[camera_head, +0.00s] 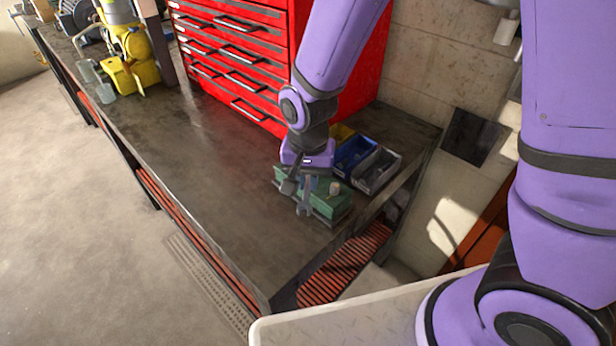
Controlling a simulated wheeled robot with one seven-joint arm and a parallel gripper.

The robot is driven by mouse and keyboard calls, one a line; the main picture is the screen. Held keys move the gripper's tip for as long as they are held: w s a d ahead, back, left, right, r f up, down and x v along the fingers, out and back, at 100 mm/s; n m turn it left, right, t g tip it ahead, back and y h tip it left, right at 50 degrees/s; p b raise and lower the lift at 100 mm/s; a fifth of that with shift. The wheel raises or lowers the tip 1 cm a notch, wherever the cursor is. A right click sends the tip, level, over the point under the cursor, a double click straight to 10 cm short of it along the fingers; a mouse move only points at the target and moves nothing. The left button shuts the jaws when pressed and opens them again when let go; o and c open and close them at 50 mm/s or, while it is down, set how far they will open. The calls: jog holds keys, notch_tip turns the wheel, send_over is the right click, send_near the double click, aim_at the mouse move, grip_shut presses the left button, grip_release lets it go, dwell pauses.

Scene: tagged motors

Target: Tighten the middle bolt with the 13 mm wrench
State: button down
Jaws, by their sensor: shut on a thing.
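My purple gripper (301,172) is over the right end of the workbench, pointing down. It is shut on a grey wrench (304,207), whose open-ended head hangs down in front of a green block (334,207). I cannot tell whether the wrench touches the block, and no size mark on it is readable. A small pale cylindrical piece (335,187) stands on the block, just right of the wrench. The middle bolt cannot be made out; the gripper and wrench cover part of the block.
Blue (353,152), grey (377,171) and yellow bins stand close behind the block. A red drawer cabinet (235,55) is at the back of the workbench (205,170). A yellow machine (130,62) stands far left. The bench's middle and front are clear.

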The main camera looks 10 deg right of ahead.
jog(key=shift+f, duration=1.55)
dwell(0.4)
jog(key=shift+w+a+m, duration=0.3)
jog(key=shift+a+m, duration=0.35)
jog(key=shift+m, duration=0.45)
jog(key=shift+w+a+m, duration=0.4)
jog(key=shift+a+m, duration=0.2)
jog(key=shift+m, duration=0.4)
jog(key=shift+w, duration=0.1)
